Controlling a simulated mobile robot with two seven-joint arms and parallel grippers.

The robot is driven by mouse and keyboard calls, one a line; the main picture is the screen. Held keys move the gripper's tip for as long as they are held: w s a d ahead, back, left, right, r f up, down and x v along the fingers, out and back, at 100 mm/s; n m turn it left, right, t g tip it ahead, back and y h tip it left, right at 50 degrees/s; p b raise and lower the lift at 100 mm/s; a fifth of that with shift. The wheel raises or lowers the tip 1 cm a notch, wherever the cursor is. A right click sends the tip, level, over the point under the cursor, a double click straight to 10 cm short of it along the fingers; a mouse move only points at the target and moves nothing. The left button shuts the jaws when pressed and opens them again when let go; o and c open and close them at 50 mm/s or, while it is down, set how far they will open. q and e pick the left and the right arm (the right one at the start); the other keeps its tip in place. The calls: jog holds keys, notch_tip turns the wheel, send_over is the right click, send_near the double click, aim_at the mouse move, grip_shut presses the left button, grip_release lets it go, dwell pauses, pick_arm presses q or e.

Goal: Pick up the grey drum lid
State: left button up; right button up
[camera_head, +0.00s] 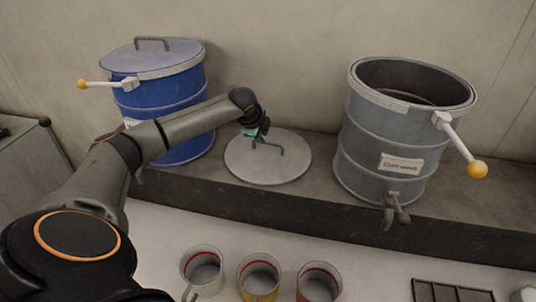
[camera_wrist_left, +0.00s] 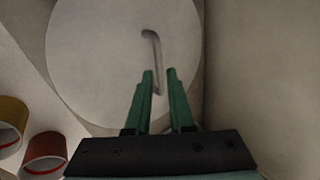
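The grey drum lid (camera_head: 262,171) lies flat on the dark ledge between the two drums, with its bar handle on top. It also fills the upper middle of the left wrist view (camera_wrist_left: 90,60), where its handle (camera_wrist_left: 152,50) runs up and down. My left gripper (camera_wrist_left: 160,73) has two green fingers apart, with the lower part of the handle seen between their tips. In the head view my left gripper (camera_head: 257,137) is over the lid, at the handle; contact cannot be told. My right gripper is not in view.
The open grey drum (camera_head: 384,135) stands right of the lid, with a yellow-knobbed lever and a tap. A lidded blue drum (camera_head: 170,103) stands left, behind my arm. Several cups, including a yellow-bodied one (camera_head: 259,284), stand on the white counter in front.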

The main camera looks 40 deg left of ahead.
aim_at(268, 148)
pick_arm(q)
jog(key=shift+x, duration=3.2)
jog(key=shift+s, duration=0.15)
jog(key=shift+c, duration=0.3)
grip_shut()
